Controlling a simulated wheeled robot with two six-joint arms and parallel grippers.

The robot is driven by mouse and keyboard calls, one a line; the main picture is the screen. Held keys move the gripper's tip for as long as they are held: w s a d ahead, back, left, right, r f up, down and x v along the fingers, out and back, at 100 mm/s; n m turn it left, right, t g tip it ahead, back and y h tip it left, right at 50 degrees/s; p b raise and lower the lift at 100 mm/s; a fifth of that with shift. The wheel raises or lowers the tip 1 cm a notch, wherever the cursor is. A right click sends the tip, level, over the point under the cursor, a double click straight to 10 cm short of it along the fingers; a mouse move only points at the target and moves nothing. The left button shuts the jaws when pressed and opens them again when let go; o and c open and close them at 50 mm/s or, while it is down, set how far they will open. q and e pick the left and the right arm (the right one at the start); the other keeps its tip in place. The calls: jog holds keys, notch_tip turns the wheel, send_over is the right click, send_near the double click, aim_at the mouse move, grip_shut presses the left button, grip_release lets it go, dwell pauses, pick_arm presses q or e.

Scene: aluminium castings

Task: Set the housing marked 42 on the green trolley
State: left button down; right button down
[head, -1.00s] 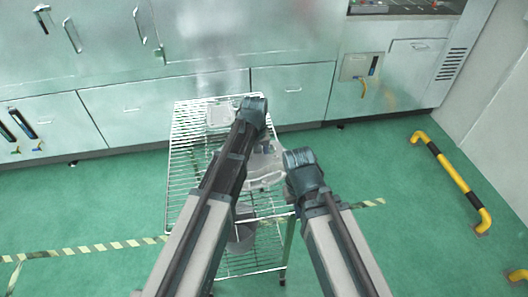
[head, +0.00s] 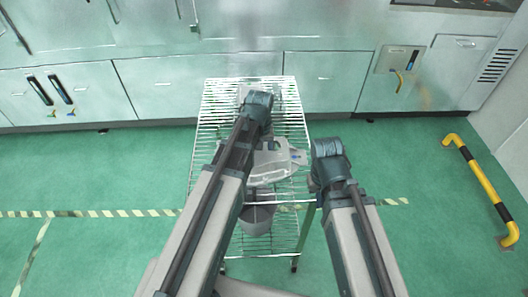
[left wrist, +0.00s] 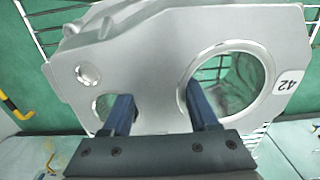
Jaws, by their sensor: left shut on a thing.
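The housing marked 42 (left wrist: 150,60) is a flat silver casting with a large round hole and a smaller one. Its 42 label is at the right in the left wrist view. My left gripper (left wrist: 163,112) is shut on its web, with a finger in each hole. In the head view a pale casting (head: 272,165), which appears to be this housing, shows between my arms over the wire rack. My right gripper (head: 328,158) is right of the rack; its fingers are hidden. I cannot make out a distinctly green trolley.
Cabinets (head: 165,90) line the back. A yellow-black rail (head: 478,185) stands right; green floor there is clear.

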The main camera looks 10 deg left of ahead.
pick_arm(q)
jog(key=shift+w+f+b, duration=0.1)
jog(key=shift+f+b, duration=0.9)
jog(key=shift+f, duration=0.5)
jog(key=shift+f, duration=0.15)
jog(key=shift+c, duration=0.8)
grip_release()
jog(key=shift+d, duration=0.1)
notch_tip(320, 180, up, 12)
jog(key=p, duration=1.2)
jog(key=shift+r, duration=0.2)
jog(key=s+d+m+y, duration=0.1)
jog(key=s+d+m, duration=0.6)
jog(key=s, duration=0.6)
jog(key=shift+s+d, duration=0.35)
jog(key=shift+d, duration=0.75)
